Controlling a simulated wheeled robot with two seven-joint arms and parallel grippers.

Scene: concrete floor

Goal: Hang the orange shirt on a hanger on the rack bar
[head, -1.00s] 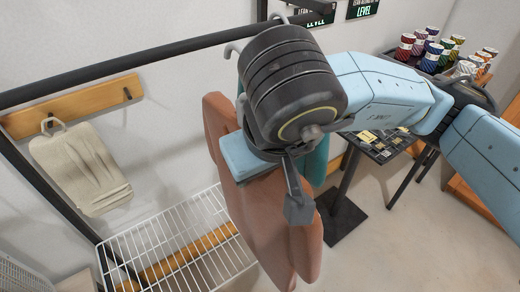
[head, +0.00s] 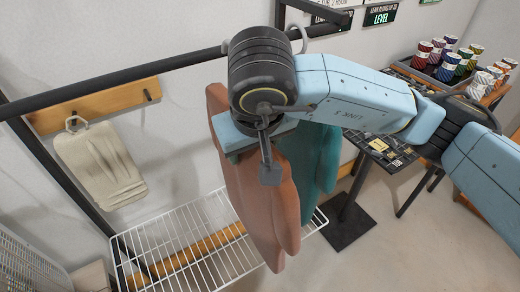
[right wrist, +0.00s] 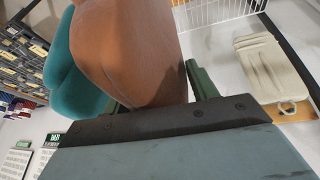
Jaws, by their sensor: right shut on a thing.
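The orange shirt (head: 262,205) hangs below my right gripper (head: 252,136), which is shut on it. In the right wrist view the shirt (right wrist: 135,45) passes between the two dark fingers of my gripper (right wrist: 155,93). The dark rack bar (head: 130,86) runs across the upper head view. A pale hook tip (head: 225,46) shows at the left of my wrist, close to the bar; I cannot tell whether it rests on it. My wrist hides the rest of the hanger. My left gripper is in neither current view.
A teal garment (head: 318,165) hangs just behind the orange shirt; a pale hook (head: 301,38) shows above it at the bar. A beige garment (head: 100,165) hangs on a wooden wall rail (head: 105,105). A white wire shelf (head: 185,240) is below. A table with spools (head: 440,62) stands right.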

